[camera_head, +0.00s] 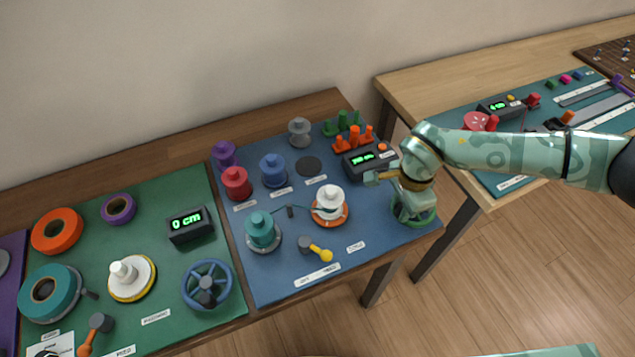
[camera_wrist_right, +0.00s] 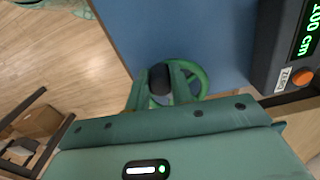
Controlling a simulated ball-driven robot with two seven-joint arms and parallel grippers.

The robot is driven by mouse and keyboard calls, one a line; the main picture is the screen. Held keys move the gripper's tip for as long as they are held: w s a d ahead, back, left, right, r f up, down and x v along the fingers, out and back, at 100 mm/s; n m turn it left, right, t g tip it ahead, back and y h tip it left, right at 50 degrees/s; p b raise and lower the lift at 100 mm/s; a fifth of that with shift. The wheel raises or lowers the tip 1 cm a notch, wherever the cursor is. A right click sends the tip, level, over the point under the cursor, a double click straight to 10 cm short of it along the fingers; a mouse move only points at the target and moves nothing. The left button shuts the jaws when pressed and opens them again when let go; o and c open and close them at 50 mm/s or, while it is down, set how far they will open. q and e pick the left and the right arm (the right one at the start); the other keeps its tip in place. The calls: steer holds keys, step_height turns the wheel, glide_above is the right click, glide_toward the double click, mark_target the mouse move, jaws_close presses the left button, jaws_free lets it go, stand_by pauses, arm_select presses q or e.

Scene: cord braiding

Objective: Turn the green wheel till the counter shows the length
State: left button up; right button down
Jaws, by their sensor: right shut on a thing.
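The green wheel (camera_head: 427,218) sits at the right end of the blue mat, partly hidden under my right gripper (camera_head: 408,206). In the right wrist view the wheel's rim (camera_wrist_right: 203,78) shows to the right of the fingers. My right gripper (camera_wrist_right: 160,88) is shut on the wheel's dark knob (camera_wrist_right: 160,72), one finger on each side. The counter (camera_head: 368,160) is a dark box behind the wheel with green digits. It also shows in the right wrist view (camera_wrist_right: 275,60), reading 100 cm. My left gripper is not in view.
A teal cord runs from a teal spool (camera_head: 262,229) to a white spool (camera_head: 329,200) on an orange-rimmed base. Several spools stand at the back of the blue mat (camera_head: 380,230). A green mat at left holds a counter (camera_head: 190,224) reading 0 cm and a blue wheel (camera_head: 208,284).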

steer(key=c, duration=1.1)
jaws_free()
steer(key=shift+c, duration=0.2)
step_height(320, 180, up, 16)
steer(key=p, duration=0.2)
steer(key=shift+r+p, duration=0.15)
steer(key=shift+p, duration=0.25)
